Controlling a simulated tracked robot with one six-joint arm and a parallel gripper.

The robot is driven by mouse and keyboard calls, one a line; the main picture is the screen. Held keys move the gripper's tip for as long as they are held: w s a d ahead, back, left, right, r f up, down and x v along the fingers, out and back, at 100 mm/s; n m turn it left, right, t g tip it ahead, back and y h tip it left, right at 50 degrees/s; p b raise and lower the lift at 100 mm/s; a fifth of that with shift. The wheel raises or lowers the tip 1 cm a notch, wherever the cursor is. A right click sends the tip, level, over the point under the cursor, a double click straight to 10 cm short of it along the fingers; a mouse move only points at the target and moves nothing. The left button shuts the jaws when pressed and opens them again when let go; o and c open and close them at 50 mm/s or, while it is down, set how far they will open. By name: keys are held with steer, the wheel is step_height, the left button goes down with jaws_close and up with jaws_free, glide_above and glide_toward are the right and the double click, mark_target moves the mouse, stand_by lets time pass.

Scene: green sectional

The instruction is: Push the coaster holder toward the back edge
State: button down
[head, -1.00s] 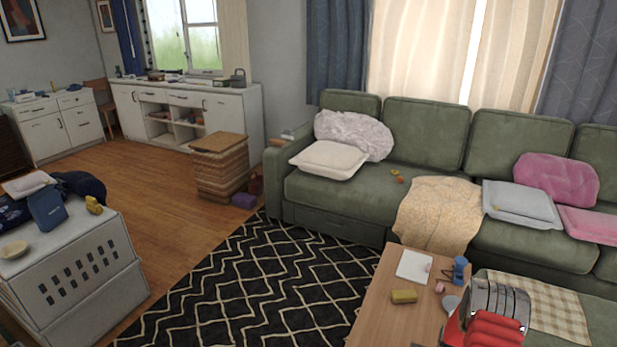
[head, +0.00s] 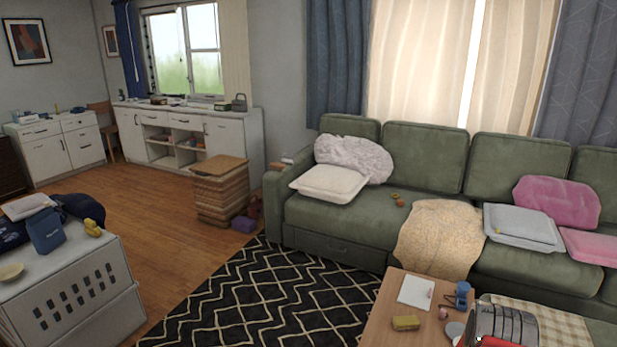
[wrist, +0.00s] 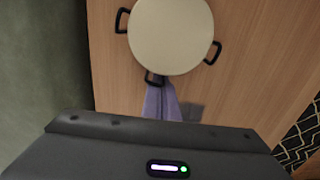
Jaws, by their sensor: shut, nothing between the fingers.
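In the wrist view a round, flat cream top with black loops around its rim, which I take to be the coaster holder (wrist: 172,36), sits on the wooden table. Its upper edge is cut off by the frame. The dark housing of my gripper (wrist: 158,150) fills the bottom of the wrist view, apart from the holder in the picture. The fingertips are hidden, and nothing shows held. I cannot make out the holder in the head view.
A silver ribbed thing with red (head: 505,325) is at the near right. A purple piece (wrist: 160,103) lies beside the holder. A green sofa (head: 330,215) stands behind.

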steer(key=shift+s+a, duration=0.1)
steer(key=shift+s, duration=0.05)
step_height(320, 180, up, 9)
steer(key=w+d, duration=0.1)
steer(key=shift+w, duration=0.4)
stand_by(0.9)
steer(key=shift+s, duration=0.1)
